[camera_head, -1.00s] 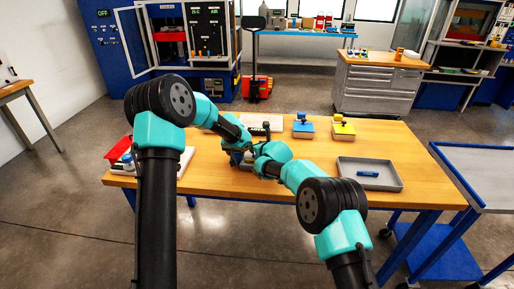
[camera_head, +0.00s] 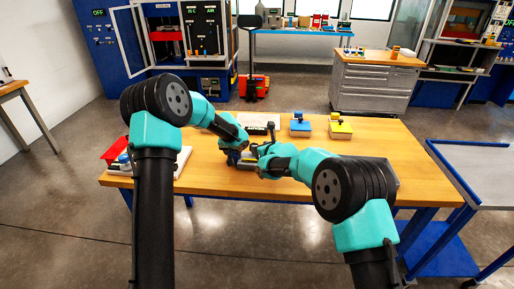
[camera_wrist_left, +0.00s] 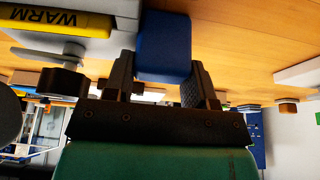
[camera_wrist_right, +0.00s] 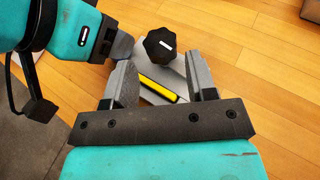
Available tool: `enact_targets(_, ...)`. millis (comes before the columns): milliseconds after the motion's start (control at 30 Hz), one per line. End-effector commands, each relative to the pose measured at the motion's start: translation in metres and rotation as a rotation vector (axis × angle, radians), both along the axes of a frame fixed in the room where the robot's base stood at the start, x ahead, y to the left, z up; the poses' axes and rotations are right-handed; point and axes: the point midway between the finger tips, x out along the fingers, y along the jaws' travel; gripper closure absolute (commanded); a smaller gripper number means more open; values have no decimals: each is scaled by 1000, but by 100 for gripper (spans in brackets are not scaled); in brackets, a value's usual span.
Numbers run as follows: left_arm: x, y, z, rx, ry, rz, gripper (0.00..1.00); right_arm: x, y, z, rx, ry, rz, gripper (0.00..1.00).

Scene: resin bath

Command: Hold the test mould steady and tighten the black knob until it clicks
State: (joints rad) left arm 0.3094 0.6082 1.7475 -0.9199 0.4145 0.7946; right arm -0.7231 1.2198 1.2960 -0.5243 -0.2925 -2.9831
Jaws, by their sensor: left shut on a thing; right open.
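The test mould shows in the right wrist view as a grey body with a yellow label (camera_wrist_right: 158,90). The black knob (camera_wrist_right: 160,46) has a white mark and lies just beyond my right fingertips. My right gripper (camera_wrist_right: 158,72) is open and empty, its fingers spread on either side of the label and not around the knob. My left gripper (camera_wrist_left: 160,68) is shut on a blue block (camera_wrist_left: 163,45) at the mould. A yellow WARM label (camera_wrist_left: 52,20) shows at upper left in the left wrist view. In the head view my arms partly hide the mould.
A blue box (camera_head: 301,128) and a yellow box (camera_head: 340,130) stand at the back of the wooden table (camera_head: 385,145). A red bin (camera_head: 117,148) is at the left end. A grey cart (camera_head: 485,165) stands to the right. My two grippers are close together.

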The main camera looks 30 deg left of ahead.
Motion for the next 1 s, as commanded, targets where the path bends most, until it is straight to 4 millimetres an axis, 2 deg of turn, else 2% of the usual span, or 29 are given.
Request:
enact_targets(167,0,0,0,0,0,0,87,-6,-11,5,-1,2,1,48)
enact_targets(467,0,0,0,-1,0,0,87,-7,-12,6,-1,1,1,48)
enact_targets(600,0,0,0,0,-1,0,87,-6,-12,6,1,-1,1,37)
enact_targets(667,0,0,0,0,-1,0,87,-4,-13,7,4,-4,4,33)
enact_targets(1000,0,0,0,0,-1,0,87,20,-20,27,57,-61,75,33)
